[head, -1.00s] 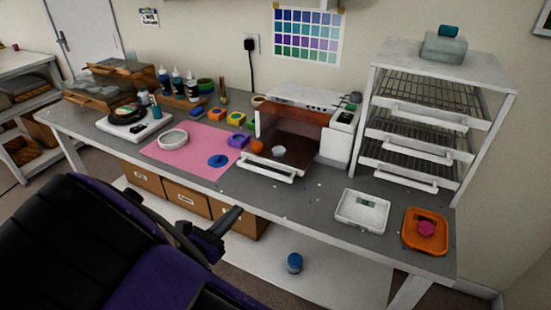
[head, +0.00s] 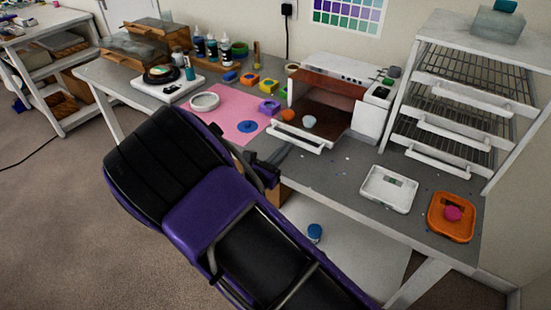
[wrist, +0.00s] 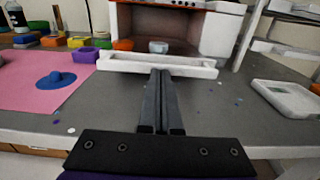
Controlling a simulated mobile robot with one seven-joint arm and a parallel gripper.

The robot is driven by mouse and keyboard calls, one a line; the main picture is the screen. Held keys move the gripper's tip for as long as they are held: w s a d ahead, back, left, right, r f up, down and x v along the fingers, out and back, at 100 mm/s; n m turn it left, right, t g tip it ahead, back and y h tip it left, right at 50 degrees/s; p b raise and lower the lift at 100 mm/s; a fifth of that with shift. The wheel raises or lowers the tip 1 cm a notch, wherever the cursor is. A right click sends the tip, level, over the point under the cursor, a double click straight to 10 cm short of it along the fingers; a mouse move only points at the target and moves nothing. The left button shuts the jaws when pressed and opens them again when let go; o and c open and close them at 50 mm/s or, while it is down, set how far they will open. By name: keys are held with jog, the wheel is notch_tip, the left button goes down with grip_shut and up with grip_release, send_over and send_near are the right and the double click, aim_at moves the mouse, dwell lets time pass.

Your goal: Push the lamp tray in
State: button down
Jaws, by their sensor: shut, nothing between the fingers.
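The lamp (head: 335,85) is a white box with a raised reddish-brown cover and an open front. Its white tray (head: 300,137) is pulled out toward me. An orange piece (head: 288,115) and a small pale cup (head: 309,122) are at the tray. My gripper (head: 279,154) is shut and empty, low over the table just in front of the tray. In the wrist view, the fingertips (wrist: 160,74) point at the middle of the tray's front bar (wrist: 190,70). I cannot tell whether they touch it.
A pink mat (head: 225,112) with a white ring and blue piece lies left of the lamp. Small flecks dot the grey table.

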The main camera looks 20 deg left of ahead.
aim_at(307, 127)
jog(key=shift+w+d, duration=0.1)
jog(key=shift+w, duration=0.25)
jog(key=b+x, duration=0.2)
jog(key=x, duration=1)
jog(key=shift+f, duration=0.15)
jog(key=shift+w+d, duration=0.1)
jog(key=shift+w, duration=0.15)
jog(key=shift+r, duration=0.3)
jog(key=shift+r, duration=0.1)
